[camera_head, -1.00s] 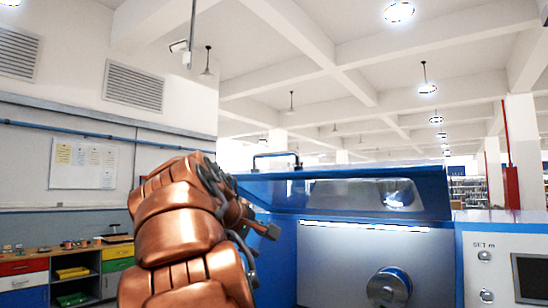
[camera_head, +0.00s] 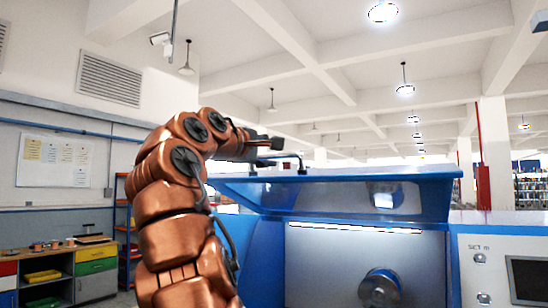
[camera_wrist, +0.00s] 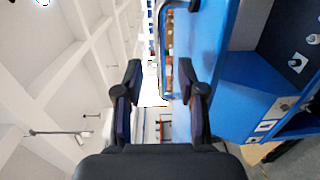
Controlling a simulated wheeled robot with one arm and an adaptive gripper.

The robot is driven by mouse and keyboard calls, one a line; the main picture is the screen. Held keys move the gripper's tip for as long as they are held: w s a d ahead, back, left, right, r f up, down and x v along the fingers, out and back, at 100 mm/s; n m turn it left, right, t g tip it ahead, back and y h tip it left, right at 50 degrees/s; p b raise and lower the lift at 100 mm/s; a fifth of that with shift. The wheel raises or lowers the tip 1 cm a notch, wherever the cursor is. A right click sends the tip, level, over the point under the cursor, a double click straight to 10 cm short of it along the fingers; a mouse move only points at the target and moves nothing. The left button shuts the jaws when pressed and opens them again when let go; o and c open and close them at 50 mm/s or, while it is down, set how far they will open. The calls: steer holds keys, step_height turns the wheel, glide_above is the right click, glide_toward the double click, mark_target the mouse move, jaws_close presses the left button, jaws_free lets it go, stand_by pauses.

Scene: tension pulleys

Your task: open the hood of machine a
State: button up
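The hood (camera_head: 330,192) of the blue machine is a blue-framed cover with a clear window, slanting out over the machine's front. It also shows in the wrist view (camera_wrist: 215,45), turned sideways. A grey bar handle (camera_head: 299,158) stands at the left of the hood's top edge, and it shows in the wrist view (camera_wrist: 163,35) beyond the fingers. My gripper (camera_head: 277,143) is just above the handle's left part in the head view. In the wrist view my gripper (camera_wrist: 160,86) is open, its two fingers apart with nothing held. Contact with the handle cannot be told.
Below the hood, a round metal chuck (camera_head: 380,287) sits before a pale panel. A control panel with a screen (camera_head: 527,278) is at the right. A workbench with coloured drawers (camera_head: 96,267) stands at the left.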

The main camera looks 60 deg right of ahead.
mark_target(279, 156)
steer(key=shift+w+d+p, duration=0.2)
steer(key=shift+d+p, duration=0.15)
steer(key=shift+d, duration=0.95)
steer(key=shift+w+d+p, duration=0.2)
steer(key=shift+d+p, duration=0.15)
steer(key=shift+d, duration=1.3)
steer(key=shift+s+d+p, duration=0.1)
steer(key=shift+d+p, duration=0.35)
steer(key=shift+p, duration=0.1)
steer(key=shift+d+f, duration=0.15)
steer(key=shift+c, duration=0.3)
jaws_close()
